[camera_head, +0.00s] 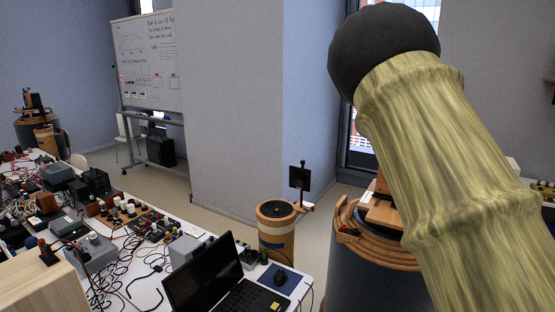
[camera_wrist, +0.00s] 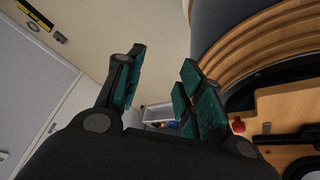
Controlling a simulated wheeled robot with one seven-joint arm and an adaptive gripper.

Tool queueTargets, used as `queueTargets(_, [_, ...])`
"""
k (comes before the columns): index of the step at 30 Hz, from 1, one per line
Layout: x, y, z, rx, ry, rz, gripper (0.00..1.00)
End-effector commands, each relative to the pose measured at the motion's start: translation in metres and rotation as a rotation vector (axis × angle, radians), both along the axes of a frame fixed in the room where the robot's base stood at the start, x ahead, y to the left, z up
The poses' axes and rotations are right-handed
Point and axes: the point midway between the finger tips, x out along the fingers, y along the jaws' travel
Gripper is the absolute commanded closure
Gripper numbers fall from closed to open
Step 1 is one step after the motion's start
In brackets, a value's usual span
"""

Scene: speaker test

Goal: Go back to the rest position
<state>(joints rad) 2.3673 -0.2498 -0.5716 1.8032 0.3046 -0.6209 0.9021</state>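My gripper (camera_wrist: 164,60) shows in the wrist camera view, with its two teal-padded fingers spread apart. Nothing is between the fingers. Pale floor shows in the gap between them. My gripper is not visible in the head camera view. There, a thick bamboo-patterned link of my arm with a black rounded end rises across the right side and hides what is behind it.
A cluttered white table (camera_head: 147,286) with a laptop (camera_head: 205,275) fills the lower left. A drum-shaped stand (camera_head: 277,243) is beside it. A wooden-ringed round unit (camera_head: 372,247) is partly behind my arm. A whiteboard (camera_head: 150,62) stands farther back.

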Motion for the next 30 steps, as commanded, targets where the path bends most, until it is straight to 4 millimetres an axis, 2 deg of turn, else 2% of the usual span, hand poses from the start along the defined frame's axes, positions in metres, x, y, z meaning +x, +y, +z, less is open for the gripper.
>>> queueTargets(8, [-0.026, 0.007, -0.087, 0.003, 0.073, 0.126, 0.62])
queueTargets(14, [-0.068, 0.022, -0.189, 0.019, 0.158, 0.297, 0.62])
queueTargets(21, [-0.138, 0.053, -0.305, 0.060, 0.249, 0.538, 0.62])
queueTargets(26, [-0.194, 0.083, -0.373, 0.104, 0.297, 0.707, 0.62])
queueTargets(30, [-0.249, 0.114, -0.424, 0.154, 0.324, 0.859, 0.62])
